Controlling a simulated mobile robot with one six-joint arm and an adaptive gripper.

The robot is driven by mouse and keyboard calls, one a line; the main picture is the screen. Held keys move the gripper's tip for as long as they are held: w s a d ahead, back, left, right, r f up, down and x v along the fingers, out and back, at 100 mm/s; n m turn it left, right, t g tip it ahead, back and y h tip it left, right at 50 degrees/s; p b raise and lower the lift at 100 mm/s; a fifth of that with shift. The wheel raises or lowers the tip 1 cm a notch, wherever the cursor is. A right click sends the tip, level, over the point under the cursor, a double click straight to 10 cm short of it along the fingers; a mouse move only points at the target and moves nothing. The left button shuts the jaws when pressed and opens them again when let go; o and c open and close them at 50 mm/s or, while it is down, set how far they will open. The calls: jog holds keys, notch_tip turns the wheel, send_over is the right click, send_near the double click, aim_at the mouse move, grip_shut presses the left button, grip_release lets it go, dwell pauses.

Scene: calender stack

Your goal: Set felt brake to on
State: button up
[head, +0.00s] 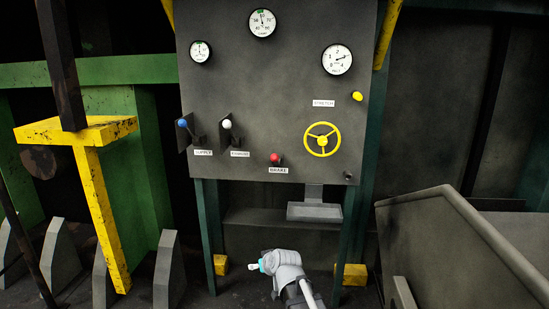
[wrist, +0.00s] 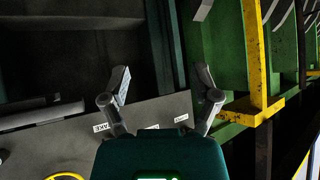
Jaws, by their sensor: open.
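The felt brake control appears to be the red-knobbed lever (head: 275,158) above the BRAKE label (head: 278,170), low in the middle of the grey panel (head: 255,100) in the head view. The red knob is not visible in the wrist view, but part of its label (wrist: 101,127) shows, seen upside down. My gripper (wrist: 161,82) is open, with nothing between its fingers in the wrist view. In the head view my arm is below the panel, apart from the red knob; the fingers are hard to make out there.
Left of the red knob are a blue-knobbed lever (head: 182,123) and a white-knobbed lever (head: 227,124). To its right are a yellow handwheel (head: 322,139), a yellow knob (head: 358,96) and a small tray (head: 314,211). A yellow post (head: 101,215) stands left; a grey guard (head: 455,250) stands right.

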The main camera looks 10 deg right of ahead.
jog(key=w+a+r+m+t+p, duration=0.1)
jog(key=w+a+r+t, duration=0.1)
jog(key=w+r+t, duration=0.7)
jog(key=m+t+h+p, duration=0.2)
jog(key=m+h, duration=0.7)
jog(key=h, duration=0.4)
send_near(275, 157)
jog(key=shift+s+a+f, duration=0.35)
jog(key=shift+f, duration=0.3)
jog(key=shift+s+a+f, duration=0.3)
jog(key=shift+f, duration=0.3)
jog(key=shift+w, duration=0.1)
jog(key=p+x, duration=0.5)
jog(key=x, duration=0.8)
jog(key=shift+w+d+r, duration=0.15)
jog(key=shift+w+r, duration=0.05)
jog(key=shift+r, duration=0.05)
grip_shut()
